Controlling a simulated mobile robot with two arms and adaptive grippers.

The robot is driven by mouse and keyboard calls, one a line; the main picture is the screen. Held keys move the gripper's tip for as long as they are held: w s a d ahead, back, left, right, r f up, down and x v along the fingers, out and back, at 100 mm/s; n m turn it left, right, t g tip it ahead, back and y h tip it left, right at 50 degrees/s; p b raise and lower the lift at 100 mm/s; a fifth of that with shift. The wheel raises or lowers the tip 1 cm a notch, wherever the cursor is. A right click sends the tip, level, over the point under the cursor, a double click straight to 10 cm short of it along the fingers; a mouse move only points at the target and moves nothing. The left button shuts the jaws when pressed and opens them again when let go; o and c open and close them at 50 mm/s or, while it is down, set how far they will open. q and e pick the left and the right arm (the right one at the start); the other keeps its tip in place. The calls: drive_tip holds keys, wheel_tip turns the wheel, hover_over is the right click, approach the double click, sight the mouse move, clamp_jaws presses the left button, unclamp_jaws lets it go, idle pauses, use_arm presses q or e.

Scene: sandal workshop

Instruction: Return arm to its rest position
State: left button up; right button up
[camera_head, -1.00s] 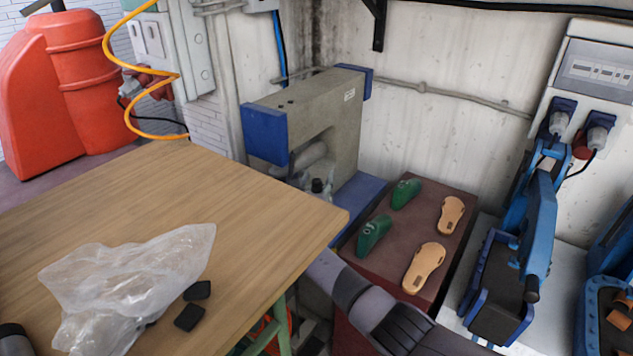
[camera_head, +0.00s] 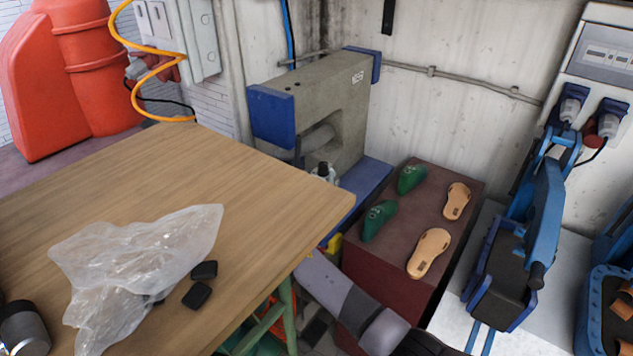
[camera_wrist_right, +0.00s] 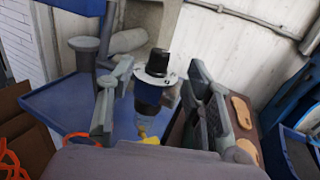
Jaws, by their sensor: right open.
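My right arm (camera_head: 372,325) comes up from the bottom of the head view, beside the table's right corner. Its fingers cannot be made out there. In the right wrist view my right gripper (camera_wrist_right: 159,72) is open, with its two grey fingers apart. My left gripper is not in view.
A wooden table (camera_head: 260,190) holds a clear plastic bag (camera_head: 135,260), black pieces (camera_head: 197,295) and a metal cylinder (camera_head: 24,330). A dark red stand (camera_head: 410,215) bears green shoe lasts (camera_head: 378,220) and tan soles (camera_head: 429,252). A blue press (camera_head: 535,225) stands right.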

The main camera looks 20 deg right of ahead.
drive_tip(key=s+d+f+m+g+y+b, duration=0.1)
drive_tip(key=s+f+m+g+y+b, duration=0.15)
drive_tip(key=s+f, duration=0.85)
drive_tip(key=s+d+f+m+g+y+b, duration=0.1)
drive_tip(key=s+f+m+g+y, duration=0.2)
drive_tip(key=f, duration=1.7)
drive_tip(key=s+f+m+g+y+b, duration=0.1)
drive_tip(key=s+f+m+g+b, duration=0.15)
drive_tip(key=s+f+m, duration=0.85)
drive_tip(key=s+d+f+m+g+b, duration=0.1)
drive_tip(key=s+f+m+g, duration=0.1)
drive_tip(key=s+f, duration=0.6)
drive_tip(key=s+f+m+g+y+b, duration=0.1)
drive_tip(key=s+f+m, duration=0.4)
drive_tip(key=s, duration=1.3)
drive_tip(key=s+d+f+m+g+y+b, duration=0.1)
drive_tip(key=s+f+m+g+b, duration=0.1)
drive_tip(key=s+f, duration=1)
drive_tip(key=shift+s+d+f+m+g+b, duration=0.4)
drive_tip(key=shift+m+g, duration=0.4)
drive_tip(key=shift+m, duration=0.25)
drive_tip(key=shift+a+y, duration=0.1)
drive_tip(key=shift+y, duration=0.15)
drive_tip(key=shift+c, duration=0.6)
